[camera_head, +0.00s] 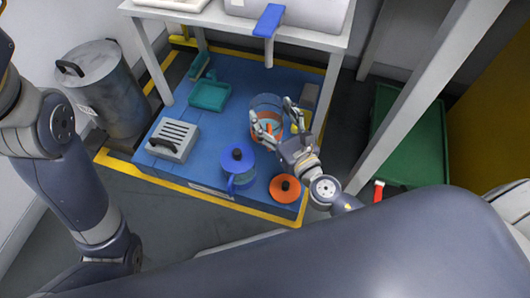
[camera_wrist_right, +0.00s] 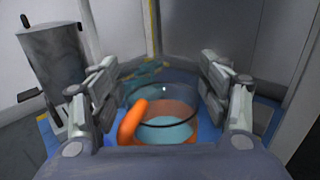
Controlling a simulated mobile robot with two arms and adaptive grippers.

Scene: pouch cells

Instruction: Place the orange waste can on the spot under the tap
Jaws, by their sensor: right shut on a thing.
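The orange waste can (camera_head: 264,103) is a clear-walled, open-topped vessel with orange parts and pale blue inside, upright on or just above the blue platform. Its orange handle (camera_wrist_right: 130,122) faces me in the right wrist view. My right gripper (camera_head: 273,116) has one finger on each side of the can and is shut on it; both fingers also show in the wrist view (camera_wrist_right: 160,80). The blue tap (camera_head: 268,20) hangs over the front edge of the white table, behind the can. I cannot make out a marked spot beneath it. My left gripper is out of view.
The blue platform (camera_head: 215,122) has yellow edging. White table legs (camera_head: 153,67) and a grey metal bin (camera_head: 110,90) stand nearby.

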